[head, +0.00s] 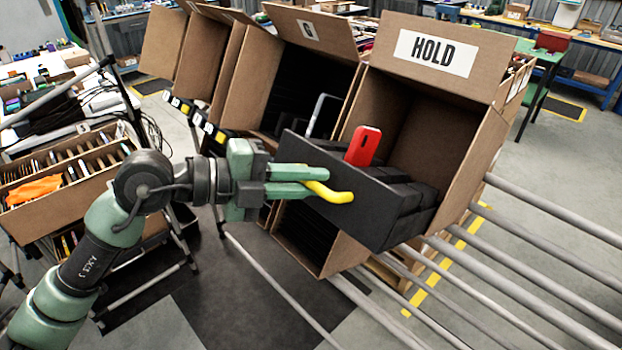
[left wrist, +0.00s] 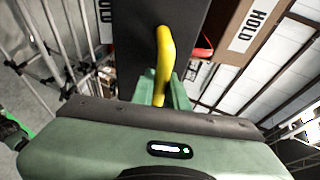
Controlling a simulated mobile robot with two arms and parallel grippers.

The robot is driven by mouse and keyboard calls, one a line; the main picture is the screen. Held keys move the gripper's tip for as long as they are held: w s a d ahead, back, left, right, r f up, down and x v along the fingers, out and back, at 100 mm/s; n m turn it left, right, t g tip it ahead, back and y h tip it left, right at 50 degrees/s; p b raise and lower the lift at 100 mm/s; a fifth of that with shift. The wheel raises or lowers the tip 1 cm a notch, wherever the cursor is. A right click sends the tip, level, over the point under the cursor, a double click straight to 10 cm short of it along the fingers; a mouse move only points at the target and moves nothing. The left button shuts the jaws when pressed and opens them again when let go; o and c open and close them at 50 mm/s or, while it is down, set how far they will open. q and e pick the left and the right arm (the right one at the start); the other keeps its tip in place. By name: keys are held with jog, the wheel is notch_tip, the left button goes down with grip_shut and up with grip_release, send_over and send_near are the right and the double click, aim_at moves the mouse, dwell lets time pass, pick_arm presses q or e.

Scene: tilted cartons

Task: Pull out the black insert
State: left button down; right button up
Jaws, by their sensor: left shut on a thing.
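The black insert (head: 336,196) is a dark divided tray with a flat front panel. It sticks partly out of the open carton labelled HOLD (head: 474,118), and its back part is still inside. A yellow handle (head: 338,195) is on its front panel. My left gripper (head: 322,180) is shut on the handle, with the fingers at the panel. In the left wrist view the yellow handle (left wrist: 164,55) rises from between the fingers, in front of the dark panel (left wrist: 135,45). A red phone-like item (head: 363,146) stands upright in the insert. My right gripper is not in view.
More tilted cartons (head: 307,30) stand in a row to the left of the HOLD carton. Grey rails (head: 535,285) run below and to the right. A carton of flat items (head: 75,185) stands at the left. The floor in front is mostly clear.

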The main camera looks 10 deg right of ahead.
pick_arm(q)
jog(key=c, duration=1.4)
grip_release()
jog(key=shift+s+a, duration=0.1)
jog(key=shift+a, duration=0.25)
jog(key=b+v, duration=0.3)
jog(key=v, duration=0.4)
jog(key=shift+a+r, duration=0.2)
jog(key=shift+s, duration=0.1)
